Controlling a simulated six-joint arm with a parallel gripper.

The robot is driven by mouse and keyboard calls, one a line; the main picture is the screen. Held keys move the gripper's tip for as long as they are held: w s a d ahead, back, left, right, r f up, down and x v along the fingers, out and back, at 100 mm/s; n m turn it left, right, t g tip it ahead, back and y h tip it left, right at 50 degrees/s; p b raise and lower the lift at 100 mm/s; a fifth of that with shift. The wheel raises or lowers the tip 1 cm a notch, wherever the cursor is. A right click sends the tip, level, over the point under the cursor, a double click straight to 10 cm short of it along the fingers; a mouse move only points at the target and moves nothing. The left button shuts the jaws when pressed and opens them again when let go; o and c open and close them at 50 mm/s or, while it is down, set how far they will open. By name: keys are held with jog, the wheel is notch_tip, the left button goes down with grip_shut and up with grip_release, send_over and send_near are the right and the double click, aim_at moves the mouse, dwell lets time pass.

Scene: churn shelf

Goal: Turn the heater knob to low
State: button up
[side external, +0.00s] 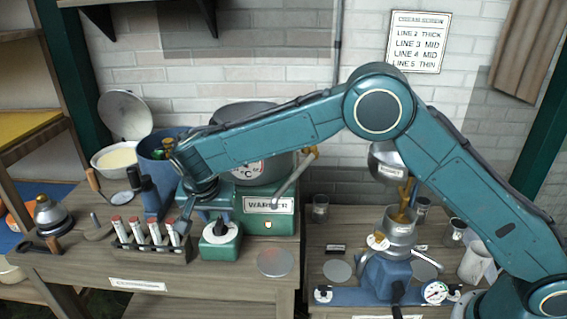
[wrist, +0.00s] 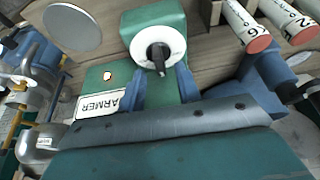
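The heater knob is a black pointer on a white round dial, on a small green box in front of the green warmer (side external: 268,225). The knob (wrist: 158,55) is near the top middle of the wrist view, and it also shows in the side view (side external: 221,229). I cannot read any marks on the dial. My gripper (wrist: 160,78) is open and empty, with one blue finger on each side of the knob's near end. In the side view my gripper (side external: 208,215) is just above the dial. I cannot tell whether a finger touches the knob.
A rack of red-capped vials (side external: 152,240) stands close on the left. A grey pot (side external: 250,150) sits on the warmer, with a lever at its right. A round metal disc (side external: 275,262) lies at the right. A blue stand (side external: 385,275) is on the right table.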

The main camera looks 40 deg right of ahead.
jog(key=v, duration=1.1)
jog(key=shift+d, duration=0.1)
jog(key=s+d+r+n+t+y, duration=0.1)
jog(key=s+d+r+n, duration=0.1)
jog(key=s+d+r, duration=0.55)
jog(key=s+d+r+n+y, duration=0.15)
jog(key=s+d+r, duration=0.3)
jog(key=d, duration=0.65)
jog(key=s+d+f+n, duration=0.2)
jog(key=s+d, duration=0.1)
jog(key=s, duration=0.8)
jog(key=s+d+f+n+t, duration=0.1)
jog(key=s+d+f+n, duration=0.2)
jog(key=s, duration=0.7)
jog(key=shift+s+y, duration=0.35)
jog(key=shift+s, duration=0.05)
jog(key=shift+d+f+n, duration=0.1)
jog(key=shift+d+n, duration=0.05)
jog(key=shift+n, duration=0.1)
dwell(2.2)
